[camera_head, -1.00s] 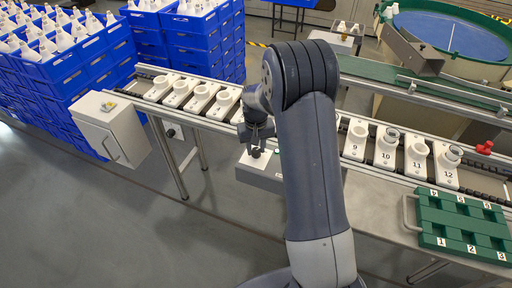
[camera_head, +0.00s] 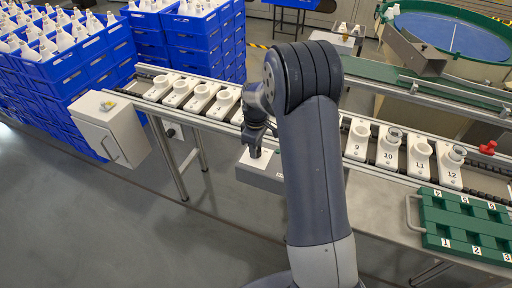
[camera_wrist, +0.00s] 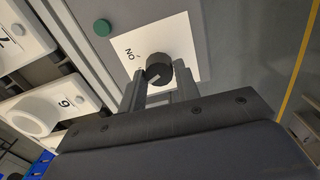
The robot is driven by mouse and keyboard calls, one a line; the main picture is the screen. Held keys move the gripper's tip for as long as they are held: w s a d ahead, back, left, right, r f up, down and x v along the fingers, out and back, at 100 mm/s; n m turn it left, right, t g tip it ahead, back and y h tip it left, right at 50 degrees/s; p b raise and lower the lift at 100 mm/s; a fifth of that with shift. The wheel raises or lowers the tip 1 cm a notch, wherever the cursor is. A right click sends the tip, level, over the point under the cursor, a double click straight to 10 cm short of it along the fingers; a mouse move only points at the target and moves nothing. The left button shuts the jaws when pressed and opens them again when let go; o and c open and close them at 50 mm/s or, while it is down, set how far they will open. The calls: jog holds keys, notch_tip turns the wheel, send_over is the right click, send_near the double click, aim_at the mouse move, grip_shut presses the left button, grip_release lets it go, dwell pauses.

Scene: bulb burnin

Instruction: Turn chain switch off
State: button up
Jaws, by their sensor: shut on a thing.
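The chain switch is a black rotary knob (camera_wrist: 158,70) on a white label marked "ON" in the wrist view. My gripper (camera_wrist: 158,90) points at the knob, with its two fingers on either side of it, shut on it. A green round button or lamp (camera_wrist: 102,27) sits near the label. In the head view my gripper (camera_head: 254,153) is over the grey switch box (camera_head: 262,176) at the front edge of the conveyor. The arm and fingers hide most of the knob there, and its exact pointing is hard to read.
White numbered carriers (camera_head: 388,150) line the conveyor behind the box. A green numbered tray (camera_head: 462,220) with a handle lies at the right. A grey cabinet (camera_head: 108,128) and stacked blue crates (camera_head: 70,75) stand at the left. The front floor is clear.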

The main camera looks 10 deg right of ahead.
jog(key=shift+n, duration=1.2)
jog(key=o, duration=1)
jog(key=shift+c, duration=0.2)
notch_tip(320, 180, up, 11)
jog(key=shift+f, duration=0.2)
notch_tip(320, 180, down, 11)
jog(key=shift+r, duration=0.15)
